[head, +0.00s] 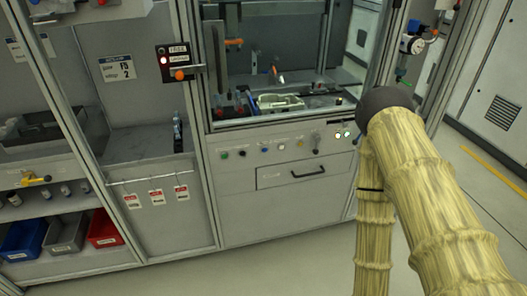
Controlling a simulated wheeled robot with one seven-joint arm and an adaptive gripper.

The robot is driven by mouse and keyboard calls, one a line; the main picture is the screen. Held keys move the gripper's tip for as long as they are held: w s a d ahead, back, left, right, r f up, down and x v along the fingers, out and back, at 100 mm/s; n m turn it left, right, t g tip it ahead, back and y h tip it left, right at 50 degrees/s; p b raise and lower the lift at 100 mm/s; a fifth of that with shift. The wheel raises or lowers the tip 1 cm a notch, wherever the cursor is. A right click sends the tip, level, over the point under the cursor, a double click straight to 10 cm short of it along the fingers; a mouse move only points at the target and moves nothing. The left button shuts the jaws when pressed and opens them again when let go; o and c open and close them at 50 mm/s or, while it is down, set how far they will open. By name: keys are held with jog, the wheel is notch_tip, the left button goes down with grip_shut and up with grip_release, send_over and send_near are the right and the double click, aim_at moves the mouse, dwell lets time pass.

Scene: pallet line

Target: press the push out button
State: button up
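A row of small controls runs along the grey front panel (236,172) of the machine in the head view. It has a green button (224,155), a dark one (242,153), several pale ones, a larger dark knob (316,139) and two lit greenish-white buttons (342,135) at the right end. The labels are too small to read, so I cannot tell which is the push out button. My arm, in a yellowish sleeve, comes in from the lower right and bends at a dark joint just right of the lit buttons. My gripper is not in view.
A drawer with a dark handle (308,172) sits below the controls. A glass-fronted work chamber (290,40) is above. A black box with an orange knob (180,74) is mounted at the left. Blue and red bins (103,229) stand lower left. The floor in front is clear.

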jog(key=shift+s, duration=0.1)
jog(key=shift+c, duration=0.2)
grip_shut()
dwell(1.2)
